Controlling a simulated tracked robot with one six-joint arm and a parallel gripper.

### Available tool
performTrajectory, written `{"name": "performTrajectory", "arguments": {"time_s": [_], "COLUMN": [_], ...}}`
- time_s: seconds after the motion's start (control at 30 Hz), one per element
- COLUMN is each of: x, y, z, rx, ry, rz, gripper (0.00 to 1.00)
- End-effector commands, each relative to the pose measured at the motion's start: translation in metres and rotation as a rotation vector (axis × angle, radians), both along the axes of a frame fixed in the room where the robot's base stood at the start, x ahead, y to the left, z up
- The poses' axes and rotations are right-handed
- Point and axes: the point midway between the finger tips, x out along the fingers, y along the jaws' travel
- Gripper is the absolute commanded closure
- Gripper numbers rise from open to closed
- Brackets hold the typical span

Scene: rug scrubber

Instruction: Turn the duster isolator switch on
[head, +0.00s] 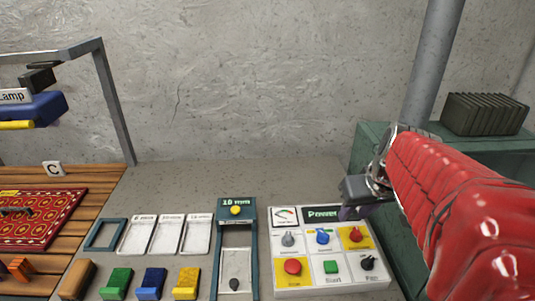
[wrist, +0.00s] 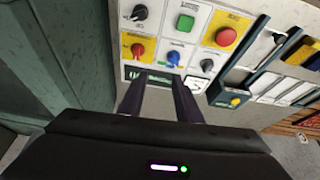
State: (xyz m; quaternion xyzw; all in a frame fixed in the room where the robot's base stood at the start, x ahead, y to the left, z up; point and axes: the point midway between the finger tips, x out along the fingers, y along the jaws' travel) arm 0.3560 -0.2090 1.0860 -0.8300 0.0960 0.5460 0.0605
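The white control panel (head: 319,279) lies on the bench with several knobs and buttons. A red knob on a yellow plate (head: 354,235) sits at its upper right and looks like an isolator switch; its label is too small to read. It also shows in the wrist view (wrist: 138,49), just beyond the left fingertip. A blue knob (head: 322,236) and a grey knob (head: 288,239) are beside it; a black knob (head: 368,263) is below it. My gripper (head: 350,211) hovers above the panel's back right corner. In the wrist view (wrist: 160,84) its fingers are apart and empty.
A red mushroom button (head: 292,266) and a green button (head: 331,267) are on the panel. Left stand a blue slider frame (head: 236,220), white trays (head: 168,235) and coloured blocks (head: 152,281). A green cabinet (head: 374,135) and grey pipe (head: 433,60) are at right.

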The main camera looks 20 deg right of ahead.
Motion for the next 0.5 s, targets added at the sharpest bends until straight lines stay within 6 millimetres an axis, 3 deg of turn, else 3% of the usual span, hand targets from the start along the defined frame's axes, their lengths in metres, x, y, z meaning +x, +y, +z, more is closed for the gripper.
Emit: {"name": "performTrajectory", "arguments": {"time_s": [0.2,0.5], "x": [-0.011,-0.017], "y": [-0.041,-0.057], "z": [-0.004,-0.006], "rx": [0.007,0.008], "ry": [0.01,0.014], "rz": [-0.046,-0.061], "gripper": [0.69,0.69]}}
